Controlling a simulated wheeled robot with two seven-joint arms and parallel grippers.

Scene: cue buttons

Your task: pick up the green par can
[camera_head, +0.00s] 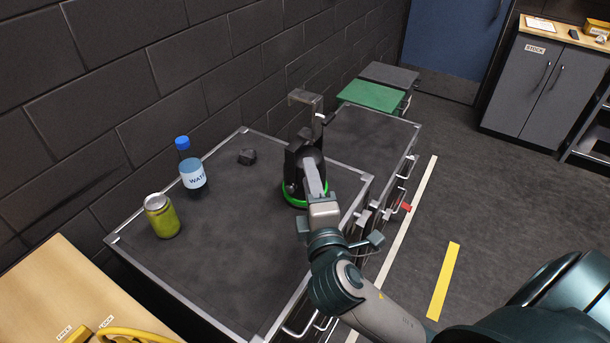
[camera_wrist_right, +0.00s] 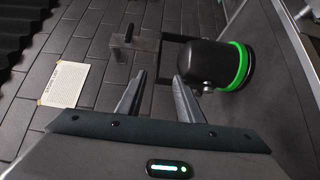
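The par can (camera_head: 308,152) is a black stage light with a bright green ring at one end. It rests ring-down on a dark flight case and is partly hidden behind my right gripper (camera_head: 314,168). In the right wrist view the can (camera_wrist_right: 212,66) lies beyond and to the right of the fingers. Its bracket and clamp (camera_wrist_right: 135,48) reach left across the space ahead of the fingertips. My right gripper (camera_wrist_right: 158,82) is open, with nothing seen between its fingers; contact with the can cannot be told. My left gripper is not in view.
A dark brick wall (camera_head: 150,70) runs behind. Another case with a green lid (camera_head: 372,96) stands farther back.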

